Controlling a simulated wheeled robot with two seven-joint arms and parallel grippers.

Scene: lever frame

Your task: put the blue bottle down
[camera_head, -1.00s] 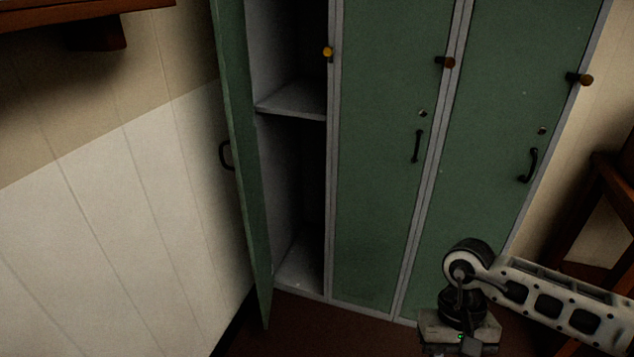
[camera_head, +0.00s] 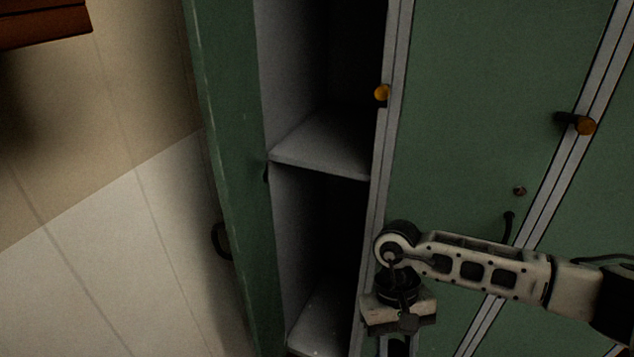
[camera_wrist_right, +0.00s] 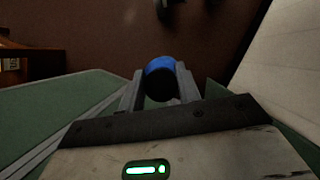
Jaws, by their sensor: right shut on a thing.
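The blue bottle (camera_wrist_right: 159,66) shows in the right wrist view as a blue rounded shape with a dark end, between the two grey fingers of my right gripper (camera_wrist_right: 160,84). The right gripper is shut on it. In the head view my right gripper (camera_head: 398,340) hangs at the bottom, in front of the lockers and just right of the open locker, with its lower end cut by the picture's edge. The bottle cannot be made out there. My left gripper is not in view.
The open green locker has a grey upper shelf (camera_head: 325,148) and a grey floor (camera_head: 322,322), both bare where visible; its inside is dark. Its open door (camera_head: 228,170) stands at the left. A closed green door (camera_head: 475,90) with a knob (camera_head: 584,125) is at the right.

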